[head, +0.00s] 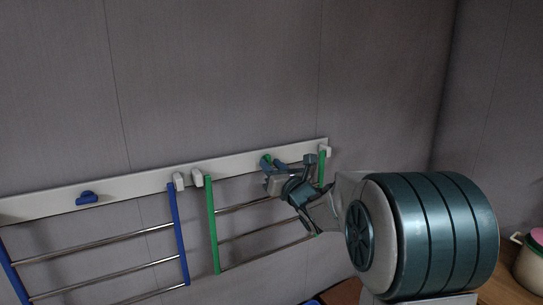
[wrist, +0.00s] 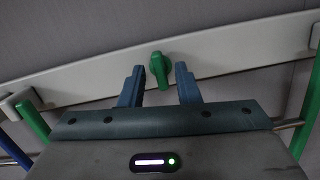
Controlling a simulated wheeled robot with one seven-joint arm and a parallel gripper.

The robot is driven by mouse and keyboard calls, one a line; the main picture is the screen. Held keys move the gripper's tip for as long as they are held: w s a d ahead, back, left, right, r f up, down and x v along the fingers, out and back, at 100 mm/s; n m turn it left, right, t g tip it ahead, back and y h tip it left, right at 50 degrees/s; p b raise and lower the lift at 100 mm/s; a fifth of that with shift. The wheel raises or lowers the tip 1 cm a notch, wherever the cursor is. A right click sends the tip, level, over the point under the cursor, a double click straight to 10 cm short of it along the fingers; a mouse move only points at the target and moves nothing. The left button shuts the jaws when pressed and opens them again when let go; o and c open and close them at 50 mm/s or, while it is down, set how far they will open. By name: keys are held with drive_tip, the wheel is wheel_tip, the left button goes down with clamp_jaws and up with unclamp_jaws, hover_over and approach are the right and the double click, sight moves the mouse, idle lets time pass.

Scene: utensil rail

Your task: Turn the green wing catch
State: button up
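The green wing catch (wrist: 159,68) is on the light grey rail, above the green-sided rack. In the wrist view it shows between the two blue fingers of my gripper (wrist: 160,82), with a gap on each side. The catch's wing looks roughly upright, with a slight lean. My gripper is open, and nothing is held. In the head view the catch (head: 266,160) is partly hidden by my gripper (head: 272,165), which is close to the rail.
The light grey rail (head: 130,189) runs along the grey wall. A blue catch (head: 87,198) sits on it above a blue-sided rack (head: 180,240) at left. The green-sided rack (head: 212,225) hangs below my gripper. Pots (head: 531,262) stand at far right.

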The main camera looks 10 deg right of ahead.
drive_tip(key=shift+s+f, duration=0.1)
drive_tip(key=shift+b, duration=0.95)
clamp_jaws()
